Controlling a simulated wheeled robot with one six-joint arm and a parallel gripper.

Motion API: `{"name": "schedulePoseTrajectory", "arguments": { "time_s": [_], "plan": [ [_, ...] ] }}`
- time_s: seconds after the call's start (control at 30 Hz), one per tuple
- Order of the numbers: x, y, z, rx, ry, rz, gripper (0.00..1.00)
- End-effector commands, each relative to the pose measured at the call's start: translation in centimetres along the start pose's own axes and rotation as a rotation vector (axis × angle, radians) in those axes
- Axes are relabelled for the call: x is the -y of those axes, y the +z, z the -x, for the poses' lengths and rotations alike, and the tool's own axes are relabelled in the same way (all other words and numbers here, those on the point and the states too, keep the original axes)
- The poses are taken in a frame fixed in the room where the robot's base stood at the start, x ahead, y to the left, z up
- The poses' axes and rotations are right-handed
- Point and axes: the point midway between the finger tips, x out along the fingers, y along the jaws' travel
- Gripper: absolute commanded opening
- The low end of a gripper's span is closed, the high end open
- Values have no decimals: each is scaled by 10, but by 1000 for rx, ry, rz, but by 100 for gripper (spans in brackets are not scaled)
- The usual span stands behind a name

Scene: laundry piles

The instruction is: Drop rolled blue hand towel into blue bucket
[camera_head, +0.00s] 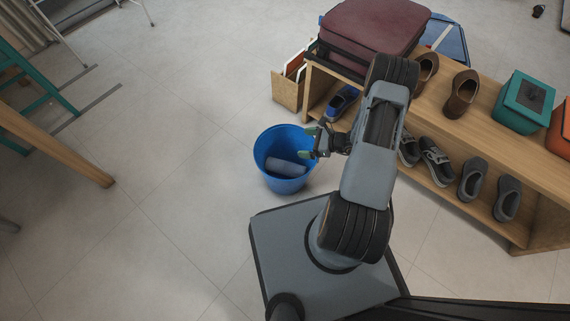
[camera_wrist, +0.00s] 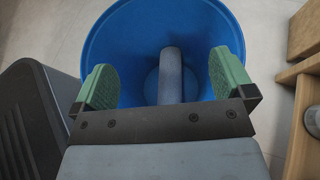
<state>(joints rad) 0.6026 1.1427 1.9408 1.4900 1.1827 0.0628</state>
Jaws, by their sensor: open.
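The blue bucket (camera_head: 262,160) stands on the floor just left of my arm in the head view. The rolled blue hand towel (camera_head: 286,167) lies inside it, low down and resting across the bottom. In the wrist view the towel (camera_wrist: 170,75) shows inside the bucket (camera_wrist: 125,35), between and beyond my fingers. My gripper (camera_head: 308,144) is at the bucket's right rim in the head view. Its green-padded fingers (camera_wrist: 163,80) are wide apart with nothing between them. The towel's near end is hidden behind the gripper body in the wrist view.
A wooden shoe bench (camera_head: 530,155) with several shoes stands to the right, bearing a dark red suitcase (camera_head: 375,28) and a teal box (camera_head: 522,102). A wooden leg (camera_head: 60,150) juts in at left. The floor left of the bucket is clear.

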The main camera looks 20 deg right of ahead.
Motion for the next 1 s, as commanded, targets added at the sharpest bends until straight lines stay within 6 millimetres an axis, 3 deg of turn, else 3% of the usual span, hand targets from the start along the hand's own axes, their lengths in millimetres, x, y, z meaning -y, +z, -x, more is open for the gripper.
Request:
{"name": "schedulePoseTrajectory", "arguments": {
  "time_s": [0.27,0.7,1.0],
  "plan": [
    [1,1,13,-1,-3,-1,100],
    [0,2,99,0,-5,-1,100],
    [-1,1,133,1,-1,0,100]
  ]
}}
